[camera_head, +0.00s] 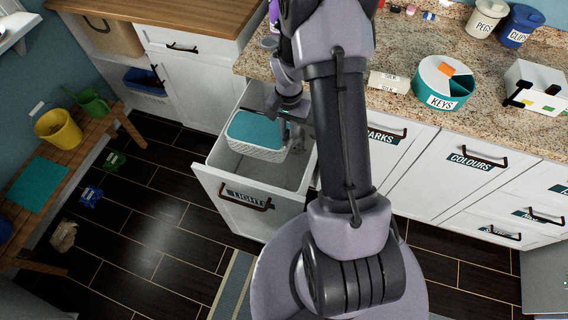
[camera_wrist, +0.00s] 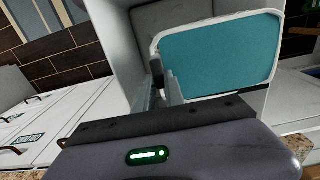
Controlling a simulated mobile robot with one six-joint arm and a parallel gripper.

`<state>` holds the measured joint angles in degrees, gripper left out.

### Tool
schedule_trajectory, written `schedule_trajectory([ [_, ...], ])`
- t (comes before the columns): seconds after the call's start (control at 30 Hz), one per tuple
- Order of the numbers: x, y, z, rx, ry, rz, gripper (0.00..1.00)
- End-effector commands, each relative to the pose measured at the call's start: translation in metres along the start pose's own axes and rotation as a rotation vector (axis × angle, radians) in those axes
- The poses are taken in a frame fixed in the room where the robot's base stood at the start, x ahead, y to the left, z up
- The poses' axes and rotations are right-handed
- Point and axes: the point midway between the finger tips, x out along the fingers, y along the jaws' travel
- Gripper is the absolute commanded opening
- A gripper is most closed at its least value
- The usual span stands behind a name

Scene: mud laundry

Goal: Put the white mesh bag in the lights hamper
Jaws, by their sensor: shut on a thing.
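The white mesh bag (camera_head: 258,150) looks like a boxy, white textured body with a flat teal top. It is at the mouth of the open lights hamper (camera_head: 236,192), a white pull-out drawer labelled "LIGHTS". My gripper (camera_head: 288,108) is shut on the bag's edge at the back right. In the wrist view my gripper (camera_wrist: 165,82) grips the rim of the bag (camera_wrist: 220,55), whose teal top fills the upper right. I cannot tell whether the bag touches the hamper's floor; the lower parts are partly hidden.
Shut hampers labelled "COLOURS" (camera_head: 470,160) and "DARKS" stand to the right under the granite counter (camera_head: 400,100). A bench (camera_head: 70,160) with a yellow bucket (camera_head: 58,129) stands at the left. Small items lie on the dark floor nearby.

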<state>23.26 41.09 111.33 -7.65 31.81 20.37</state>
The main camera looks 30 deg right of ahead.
Motion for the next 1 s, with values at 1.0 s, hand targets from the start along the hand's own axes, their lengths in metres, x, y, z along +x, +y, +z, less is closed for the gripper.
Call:
schedule_trajectory([
  [1.0,0.201,0.0,0.0,-0.002,0.001,-0.001,0.0],
])
